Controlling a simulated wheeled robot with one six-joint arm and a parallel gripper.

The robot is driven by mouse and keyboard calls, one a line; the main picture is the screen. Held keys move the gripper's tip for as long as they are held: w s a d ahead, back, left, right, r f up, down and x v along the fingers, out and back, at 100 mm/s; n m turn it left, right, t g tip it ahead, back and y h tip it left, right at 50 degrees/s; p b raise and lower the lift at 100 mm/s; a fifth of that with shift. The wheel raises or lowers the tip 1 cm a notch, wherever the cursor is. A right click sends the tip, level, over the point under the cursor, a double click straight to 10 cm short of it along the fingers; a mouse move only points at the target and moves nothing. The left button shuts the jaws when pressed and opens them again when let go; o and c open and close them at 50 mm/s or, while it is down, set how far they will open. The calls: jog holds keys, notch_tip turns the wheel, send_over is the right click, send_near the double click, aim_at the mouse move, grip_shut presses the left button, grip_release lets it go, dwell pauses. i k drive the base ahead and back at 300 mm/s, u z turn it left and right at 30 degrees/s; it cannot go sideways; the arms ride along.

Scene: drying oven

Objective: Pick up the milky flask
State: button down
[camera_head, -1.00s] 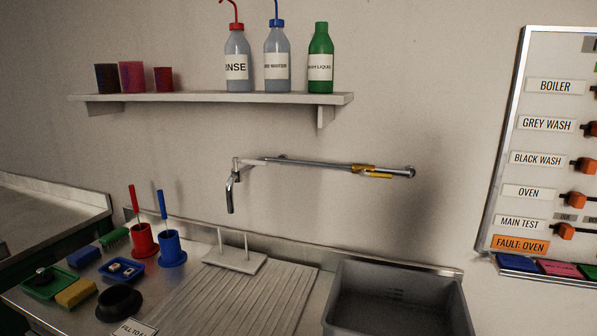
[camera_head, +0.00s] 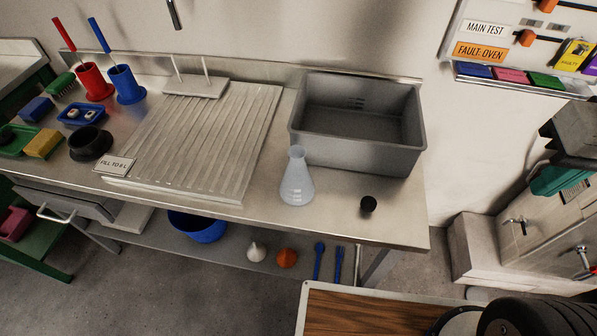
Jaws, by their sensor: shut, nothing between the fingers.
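The milky flask (camera_head: 297,184) is a pale, translucent conical flask with faint white markings. It stands upright on the metal bench top (camera_head: 335,222), in front of the grey basin and to the right of the ribbed draining board. A small black stopper-like piece (camera_head: 368,204) lies on the bench to the flask's right. I cannot make out my gripper in this view. Nothing is seen touching the flask.
The grey basin (camera_head: 358,147) stands close behind the flask. The ribbed draining board (camera_head: 200,140) is to its left, with a sign (camera_head: 114,166) at its front edge. A wood-topped surface (camera_head: 365,312) is in front, with dark ribbed objects (camera_head: 535,315) at the bottom right.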

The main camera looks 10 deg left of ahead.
aim_at(297, 188)
jog(key=z, duration=0.75)
jog(key=k, duration=0.75)
jog(key=u, duration=0.75)
